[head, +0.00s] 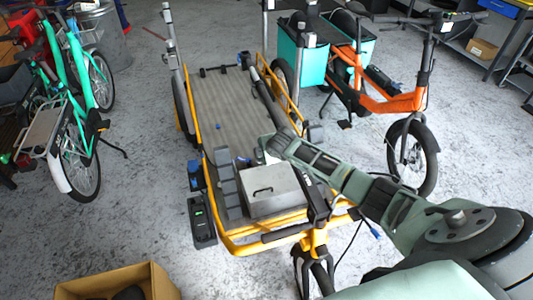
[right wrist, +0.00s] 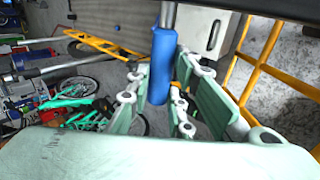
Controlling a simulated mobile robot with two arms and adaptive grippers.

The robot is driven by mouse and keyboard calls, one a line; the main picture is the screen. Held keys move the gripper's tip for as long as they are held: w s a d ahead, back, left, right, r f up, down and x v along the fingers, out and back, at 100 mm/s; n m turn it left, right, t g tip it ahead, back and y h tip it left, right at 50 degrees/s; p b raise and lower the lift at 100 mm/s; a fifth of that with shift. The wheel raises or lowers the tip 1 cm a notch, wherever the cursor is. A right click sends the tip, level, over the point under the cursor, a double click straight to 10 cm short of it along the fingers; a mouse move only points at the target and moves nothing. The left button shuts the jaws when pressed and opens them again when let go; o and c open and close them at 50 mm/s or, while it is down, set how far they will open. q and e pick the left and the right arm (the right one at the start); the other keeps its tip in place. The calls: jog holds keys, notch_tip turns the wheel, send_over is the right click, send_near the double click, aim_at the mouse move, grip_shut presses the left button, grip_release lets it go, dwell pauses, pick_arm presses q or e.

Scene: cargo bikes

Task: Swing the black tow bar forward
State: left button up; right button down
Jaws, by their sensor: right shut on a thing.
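A long black bar (head: 266,95), which I take to be the tow bar, slants over the right side of the yellow-framed cargo bike's grey bed (head: 225,100). My right arm reaches in from the right, over the bike. My right gripper (head: 268,150) is low over the bed, beside the grey box. In the right wrist view, my right gripper's fingers (right wrist: 158,105) are shut on a blue grip (right wrist: 162,62) on a grey shaft. A dark bar runs across the top of that view. I cannot tell how the grip joins the black bar. My left gripper is not in view.
A grey lidded box (head: 272,190) stands at the bed's near end, close to my arm. An orange bike (head: 390,102) with teal bags stands at the right. A teal bike (head: 80,75) is at the left. A cardboard box (head: 115,283) is in front. Floor is clear at left of the bed.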

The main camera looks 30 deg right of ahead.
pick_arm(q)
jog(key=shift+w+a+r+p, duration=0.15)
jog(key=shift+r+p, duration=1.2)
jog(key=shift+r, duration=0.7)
pick_arm(e)
jog(key=s+r+t, duration=0.2)
jog(key=r, duration=0.4)
jog(key=s+a+r+t+h, duration=0.1)
jog(key=s+r+t, duration=0.1)
jog(key=r, duration=0.4)
jog(key=shift+s+t, duration=0.4)
jog(key=shift+t, duration=0.4)
jog(key=c, duration=1.6)
grip_release()
jog(key=shift+c, duration=0.2)
jog(key=shift+o, duration=0.4)
jog(key=shift+f, duration=0.1)
jog(key=v, duration=1.2)
jog(key=shift+a, duration=0.2)
